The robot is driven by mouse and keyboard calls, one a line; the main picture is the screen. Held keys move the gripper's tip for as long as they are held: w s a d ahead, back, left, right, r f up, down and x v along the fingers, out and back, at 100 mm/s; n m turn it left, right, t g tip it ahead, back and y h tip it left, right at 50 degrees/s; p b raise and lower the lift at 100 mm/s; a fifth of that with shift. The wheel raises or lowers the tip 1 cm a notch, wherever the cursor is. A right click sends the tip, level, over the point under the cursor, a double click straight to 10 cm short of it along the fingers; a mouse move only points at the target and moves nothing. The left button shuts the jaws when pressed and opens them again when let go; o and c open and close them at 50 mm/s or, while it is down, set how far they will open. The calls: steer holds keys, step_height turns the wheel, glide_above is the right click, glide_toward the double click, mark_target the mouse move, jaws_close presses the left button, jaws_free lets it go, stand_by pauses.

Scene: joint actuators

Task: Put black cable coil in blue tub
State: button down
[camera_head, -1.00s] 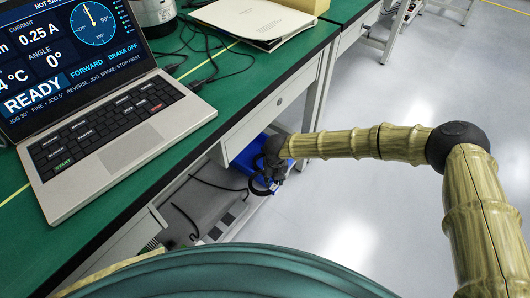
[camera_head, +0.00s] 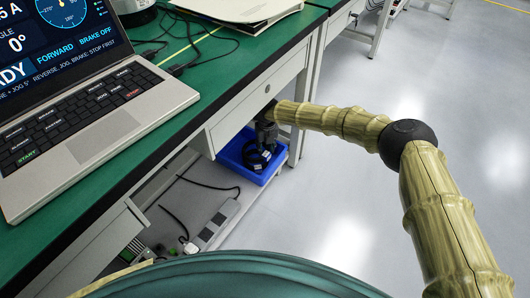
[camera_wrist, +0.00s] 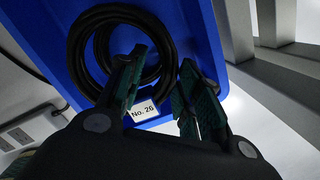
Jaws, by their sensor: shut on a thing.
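The black cable coil (camera_head: 257,157) is inside the outline of the blue tub (camera_head: 246,175) under the bench in the head view. In the wrist view the coil (camera_wrist: 80,55) is a round bundle of loops over the tub's blue floor (camera_wrist: 42,28). My gripper (camera_head: 266,138) is above the tub and shut on the coil. Its fingertips (camera_wrist: 163,60) lie at the coil's right side, with the left finger overlapping the loops. The held strand is partly hidden. I cannot tell whether the coil touches the tub floor. A white "No. 26" label (camera_wrist: 144,111) shows between the fingers.
The green bench top (camera_head: 220,75) and its drawer front (camera_head: 262,93) overhang the tub closely. A table leg (camera_head: 298,125) stands right of it. A power strip (camera_head: 216,224) and loose cables lie on the shelf to the left. Open floor lies to the right.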

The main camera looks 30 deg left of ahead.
steer(key=shift+w+a+f, duration=0.1)
steer(key=shift+w+f, duration=0.1)
steer(key=shift+w, duration=0.05)
steer(key=shift+f+b, duration=1.05)
steer(key=shift+f, duration=0.45)
steer(key=shift+f, duration=0.3)
steer(key=c, duration=1)
jaws_free()
steer(key=shift+r, duration=0.1)
steer(key=shift+s+d+r+p, duration=0.1)
steer(key=shift+r+p, duration=0.45)
steer(key=shift+r, duration=0.75)
steer(key=shift+s+d+r+p, duration=0.15)
steer(key=shift+r+p, duration=0.45)
steer(key=shift+r, duration=0.7)
steer(key=shift+s+d+r+p, duration=0.1)
steer(key=shift+r+p, duration=0.45)
steer(key=shift+r, duration=0.75)
